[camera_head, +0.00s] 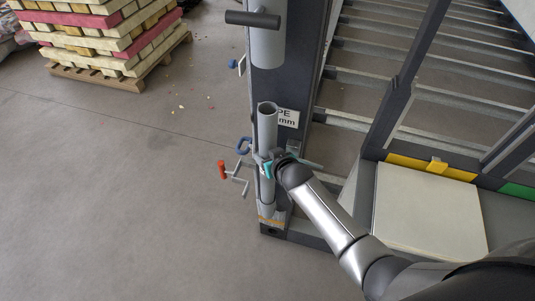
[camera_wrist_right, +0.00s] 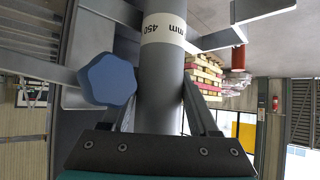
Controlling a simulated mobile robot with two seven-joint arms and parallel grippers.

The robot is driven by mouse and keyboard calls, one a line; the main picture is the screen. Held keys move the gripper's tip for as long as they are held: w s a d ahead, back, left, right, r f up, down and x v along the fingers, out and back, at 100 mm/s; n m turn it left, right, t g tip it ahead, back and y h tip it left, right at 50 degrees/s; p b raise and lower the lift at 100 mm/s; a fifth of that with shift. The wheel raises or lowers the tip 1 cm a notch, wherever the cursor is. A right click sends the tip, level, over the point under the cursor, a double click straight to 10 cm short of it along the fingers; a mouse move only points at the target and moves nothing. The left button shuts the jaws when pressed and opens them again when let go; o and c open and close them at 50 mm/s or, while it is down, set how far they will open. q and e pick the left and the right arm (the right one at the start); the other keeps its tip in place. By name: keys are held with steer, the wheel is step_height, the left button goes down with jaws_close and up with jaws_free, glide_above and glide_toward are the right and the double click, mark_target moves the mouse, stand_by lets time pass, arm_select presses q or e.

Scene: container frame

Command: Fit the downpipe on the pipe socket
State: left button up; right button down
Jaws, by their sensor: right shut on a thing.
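A grey pipe (camera_head: 267,128), seemingly the downpipe, stands about upright along the dark post with its open top end showing. My right gripper (camera_head: 268,165) is shut around it partway down; the fingers also show on both sides of the pipe in the right wrist view (camera_wrist_right: 160,112). There the pipe (camera_wrist_right: 163,70) carries a white "450 mm" label. A wider grey pipe (camera_head: 268,45) with a dark T-handle is above, apart from the held pipe in the picture. An orange band (camera_head: 270,218) shows at the post's foot. I cannot tell which part is the pipe socket. My left gripper is out of view.
A blue knob (camera_head: 244,145) and a red-handled crank (camera_head: 222,170) stick out left of the post (camera_head: 291,75). The blue knob (camera_wrist_right: 107,79) is close beside the pipe. A pale panel (camera_head: 425,210) lies right.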

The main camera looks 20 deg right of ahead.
steer(key=shift+f, duration=0.3)
steer(key=c, duration=0.5)
jaws_free()
steer(key=o, duration=0.4)
steer(key=shift+o, duration=0.2)
steer(key=shift+s+f, duration=0.1)
steer(key=p+v, duration=0.4)
steer(key=v, duration=1.1)
steer(key=shift+r, duration=0.25)
